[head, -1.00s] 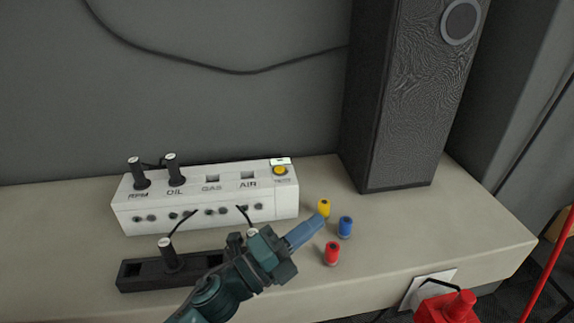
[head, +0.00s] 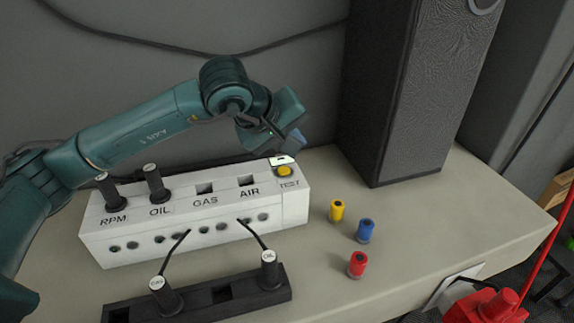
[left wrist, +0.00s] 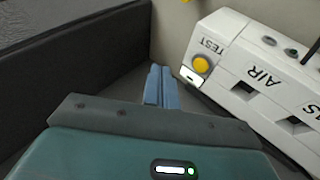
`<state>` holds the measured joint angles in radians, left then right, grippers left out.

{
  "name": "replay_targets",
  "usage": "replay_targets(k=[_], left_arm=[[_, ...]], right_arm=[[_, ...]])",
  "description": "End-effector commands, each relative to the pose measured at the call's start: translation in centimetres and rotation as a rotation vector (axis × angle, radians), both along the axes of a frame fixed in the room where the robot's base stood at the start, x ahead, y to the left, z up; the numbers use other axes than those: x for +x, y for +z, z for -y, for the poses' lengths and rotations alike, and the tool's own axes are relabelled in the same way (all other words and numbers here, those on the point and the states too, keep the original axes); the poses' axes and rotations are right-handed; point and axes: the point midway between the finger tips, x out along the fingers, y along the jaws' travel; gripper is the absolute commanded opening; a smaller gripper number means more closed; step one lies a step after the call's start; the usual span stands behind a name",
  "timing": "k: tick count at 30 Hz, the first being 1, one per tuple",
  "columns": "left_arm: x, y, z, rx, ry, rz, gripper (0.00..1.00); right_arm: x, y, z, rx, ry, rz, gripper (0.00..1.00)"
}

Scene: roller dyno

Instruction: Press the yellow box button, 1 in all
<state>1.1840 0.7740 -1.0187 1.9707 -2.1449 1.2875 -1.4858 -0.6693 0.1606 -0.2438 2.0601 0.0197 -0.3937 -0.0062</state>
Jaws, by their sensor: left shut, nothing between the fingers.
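The yellow box button (head: 285,171) is on the top right end of the white box (head: 190,213), by the word TEST. It also shows in the left wrist view (left wrist: 201,64). My left gripper (head: 297,140) is behind the box's right end, just beyond the button and apart from it in the picture. In the left wrist view its blue fingers (left wrist: 160,88) are together and empty, to the left of the button. My right gripper is in neither view.
A black holder (head: 200,299) with plugs lies in front of the box. Yellow (head: 337,211), blue (head: 365,231) and red (head: 357,265) caps stand to its right. A tall dark speaker-like cabinet (head: 405,100) stands at the back right.

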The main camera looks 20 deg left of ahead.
Motion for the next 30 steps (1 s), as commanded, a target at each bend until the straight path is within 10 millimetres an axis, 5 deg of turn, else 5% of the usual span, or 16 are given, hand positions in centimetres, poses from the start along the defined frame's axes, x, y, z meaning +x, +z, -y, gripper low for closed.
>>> replay_targets(k=[6,17,30], left_arm=[[1.4,2.0,-3.0,0.155,0.032,0.103,0.0],[1.6,2.3,-3.3,0.173,0.037,0.113,0.0],[1.5,-0.4,-3.3,0.171,0.036,0.11,0.0]], right_arm=[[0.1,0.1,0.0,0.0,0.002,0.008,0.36],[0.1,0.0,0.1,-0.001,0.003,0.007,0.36],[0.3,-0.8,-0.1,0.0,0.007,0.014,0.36]])
